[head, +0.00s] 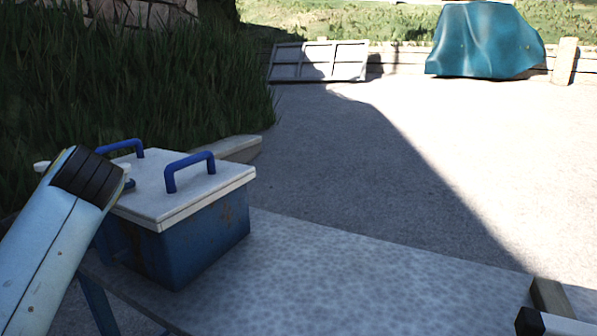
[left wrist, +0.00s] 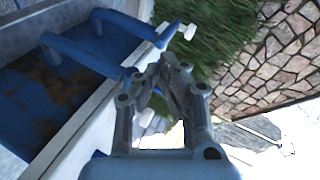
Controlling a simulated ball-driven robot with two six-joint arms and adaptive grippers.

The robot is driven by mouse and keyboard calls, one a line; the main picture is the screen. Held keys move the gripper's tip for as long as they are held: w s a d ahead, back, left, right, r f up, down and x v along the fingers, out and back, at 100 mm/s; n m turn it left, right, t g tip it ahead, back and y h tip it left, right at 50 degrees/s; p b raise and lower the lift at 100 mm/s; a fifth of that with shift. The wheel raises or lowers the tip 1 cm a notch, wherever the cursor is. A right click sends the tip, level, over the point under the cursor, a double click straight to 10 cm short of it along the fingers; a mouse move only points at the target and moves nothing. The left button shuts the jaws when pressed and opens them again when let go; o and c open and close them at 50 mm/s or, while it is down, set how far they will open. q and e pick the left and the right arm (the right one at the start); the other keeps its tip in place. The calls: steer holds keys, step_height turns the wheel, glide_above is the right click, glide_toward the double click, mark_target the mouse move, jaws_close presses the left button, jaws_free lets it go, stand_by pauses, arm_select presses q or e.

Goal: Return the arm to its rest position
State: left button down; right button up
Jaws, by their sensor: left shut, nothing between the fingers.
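My left arm comes in from the left in the head view, in front of the left side of a blue box (head: 200,240). The box has a white lid (head: 180,190) and two blue handles, and stands on the table. The left gripper is mostly hidden behind my own arm there. In the left wrist view the left gripper (left wrist: 168,72) shows with its fingers together and nothing held. It appears beside the box, whose rusty blue wall (left wrist: 50,100) and handles show at left. I cannot tell the exact gap. My right gripper is not in view.
The grey speckled table (head: 330,270) is clear right of the box. A wooden block (head: 550,297) and a black and white piece (head: 550,322) show at its lower right. Beyond lie pavement, grass (head: 200,80), a leaning panel (head: 320,62) and a teal-covered object (head: 485,40).

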arm_select(q)
steer(key=s+d+f+n+g+h, duration=0.2)
steer(key=s+d+f+h, duration=0.2)
steer(key=s+f, duration=0.9)
steer(key=s+d+f+n+g+h, duration=0.1)
steer(key=s+d+f+h, duration=0.15)
steer(key=s, duration=0.45)
steer(key=s+d+f+g+h, duration=0.1)
steer(key=s+d+g+h, duration=0.1)
steer(key=s+d, duration=0.35)
steer(key=s+d+f+n+g+h, duration=0.1)
steer(key=s+h, duration=0.1)
steer(key=s, duration=0.6)
step_height(320, 180, down, 24)
steer(key=s+a+g, duration=0.1)
steer(key=s+a, duration=0.1)
steer(key=s+a+f+g, duration=0.1)
steer(key=s+f, duration=1.6)
steer(key=s, duration=0.2)
steer(key=shift+a, duration=0.25)
steer(key=shift+s, duration=0.1)
